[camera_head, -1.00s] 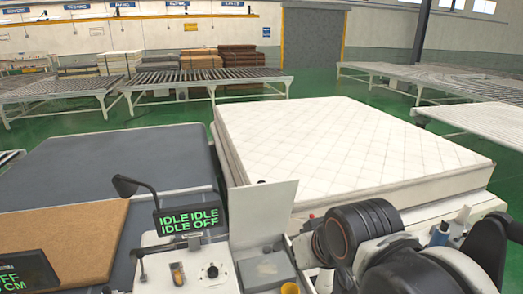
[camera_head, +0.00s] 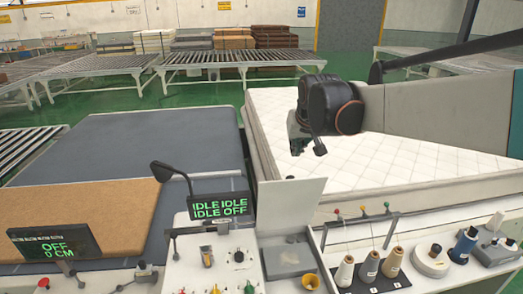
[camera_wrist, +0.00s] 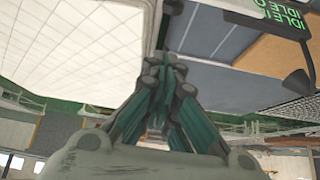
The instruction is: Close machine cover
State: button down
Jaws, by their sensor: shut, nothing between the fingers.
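The machine cover (camera_head: 290,212) is a pale flat panel standing open and upright at the rear edge of a grey recessed part (camera_head: 290,259) on the white machine top. My gripper (camera_head: 308,149) is above the mattress, higher in the head view than the cover's top edge and slightly right of it. It does not appear to touch the cover. In the wrist view my gripper's teal fingers (camera_wrist: 165,65) come together at their tips and hold nothing. I cannot make out the cover in the wrist view.
The white quilted mattress (camera_head: 385,165) lies behind the machine. A display reading IDLE and OFF (camera_head: 219,207) stands left of the cover. A yellow funnel (camera_head: 309,282) sits by the recess, and several thread spools (camera_head: 368,266) stand to the right. A brown board (camera_head: 75,215) lies at left.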

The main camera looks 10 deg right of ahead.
jog(key=w+r+p+x, duration=0.1)
jog(key=x, duration=1)
jog(key=s, duration=0.1)
jog(key=s+f, duration=0.1)
jog(key=s+p, duration=0.1)
jog(key=s, duration=0.1)
jog(key=shift+a+f, duration=0.1)
jog(key=shift+f, duration=0.2)
jog(key=shift+s, duration=0.1)
